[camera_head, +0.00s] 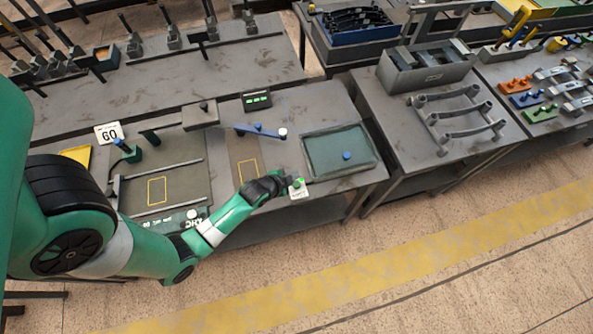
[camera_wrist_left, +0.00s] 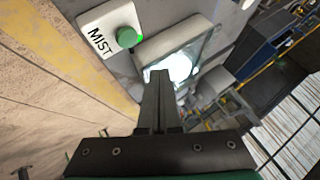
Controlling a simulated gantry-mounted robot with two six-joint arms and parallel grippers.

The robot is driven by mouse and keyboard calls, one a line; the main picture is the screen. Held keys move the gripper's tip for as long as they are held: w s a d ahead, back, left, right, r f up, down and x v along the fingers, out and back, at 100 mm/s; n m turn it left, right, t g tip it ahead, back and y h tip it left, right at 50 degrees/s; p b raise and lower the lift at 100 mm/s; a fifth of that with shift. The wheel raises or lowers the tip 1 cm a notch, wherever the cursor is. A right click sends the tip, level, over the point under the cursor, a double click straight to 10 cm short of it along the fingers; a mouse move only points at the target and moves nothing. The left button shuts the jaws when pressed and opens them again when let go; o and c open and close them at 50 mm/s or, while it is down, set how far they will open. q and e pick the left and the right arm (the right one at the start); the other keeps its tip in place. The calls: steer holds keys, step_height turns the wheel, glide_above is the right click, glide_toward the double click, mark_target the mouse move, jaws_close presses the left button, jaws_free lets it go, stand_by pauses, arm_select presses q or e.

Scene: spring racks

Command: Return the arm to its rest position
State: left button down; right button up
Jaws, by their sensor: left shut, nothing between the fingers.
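My left gripper (camera_head: 284,182) is at the front edge of the workbench, at the end of my green and black arm that reaches in from the left. Its fingers are shut with nothing between them; they also show closed in the left wrist view (camera_wrist_left: 158,76). A green button (camera_head: 298,182) on a small white labelled box is right beside the fingertips. In the left wrist view the green button (camera_wrist_left: 127,37) sits beside the word MIST, apart from the fingers. My right gripper is in neither view.
A shallow green tray (camera_head: 312,154) with a blue knob lies right of the gripper. A blue-handled lever (camera_head: 262,131) and a black box with green lights (camera_head: 256,100) stand behind. Racks with metal parts (camera_head: 459,118) fill the right bench. The floor in front is clear.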

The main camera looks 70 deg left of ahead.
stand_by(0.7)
